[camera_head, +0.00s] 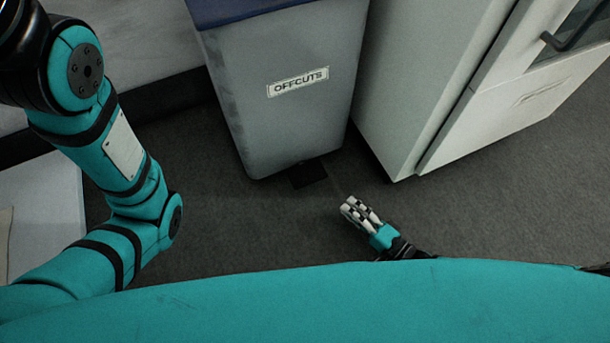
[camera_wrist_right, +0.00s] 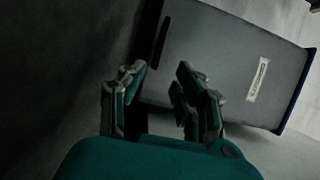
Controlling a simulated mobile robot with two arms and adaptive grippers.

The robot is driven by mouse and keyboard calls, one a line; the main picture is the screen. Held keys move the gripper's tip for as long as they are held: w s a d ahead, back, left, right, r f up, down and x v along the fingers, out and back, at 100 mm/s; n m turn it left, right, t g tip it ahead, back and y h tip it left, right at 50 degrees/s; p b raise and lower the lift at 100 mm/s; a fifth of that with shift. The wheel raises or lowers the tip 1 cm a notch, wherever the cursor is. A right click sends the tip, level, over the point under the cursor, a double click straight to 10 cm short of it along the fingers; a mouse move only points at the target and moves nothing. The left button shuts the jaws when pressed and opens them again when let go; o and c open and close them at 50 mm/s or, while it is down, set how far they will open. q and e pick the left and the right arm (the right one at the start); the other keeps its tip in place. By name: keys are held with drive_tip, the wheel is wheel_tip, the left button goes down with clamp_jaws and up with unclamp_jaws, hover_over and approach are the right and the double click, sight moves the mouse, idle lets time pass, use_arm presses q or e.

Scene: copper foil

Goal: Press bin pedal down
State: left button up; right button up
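The grey bin (camera_head: 285,125) stands on the floor and carries an OFFCUTS label. Its pedal (camera_head: 309,173) is a dark flat piece low at the bin's front edge, near the floor. In the right wrist view the bin (camera_wrist_right: 215,65) lies sideways, and the pedal (camera_wrist_right: 161,40) shows as a dark bar along its base. My right gripper (camera_head: 352,206) is low, in front of and right of the pedal, apart from it. In the wrist view its fingers (camera_wrist_right: 160,95) are spread with nothing between them. My left arm shows at the left; its gripper is out of view.
A pale cabinet (camera_head: 425,85) with a dark handle stands close to the right of the bin. A dark blue lid (camera_head: 240,10) tops the bin. The dark floor (camera_head: 240,225) in front of the bin is clear.

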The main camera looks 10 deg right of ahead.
sight(308, 175)
drive_tip(key=b+x, duration=0.5)
drive_tip(key=x, duration=0.9)
drive_tip(key=shift+w+a+f+b, duration=0.1)
drive_tip(key=shift+w+a+b, duration=0.15)
drive_tip(key=shift+b, duration=0.05)
drive_tip(key=shift+w+a, duration=0.25)
drive_tip(key=shift+w, duration=0.05)
clamp_jaws()
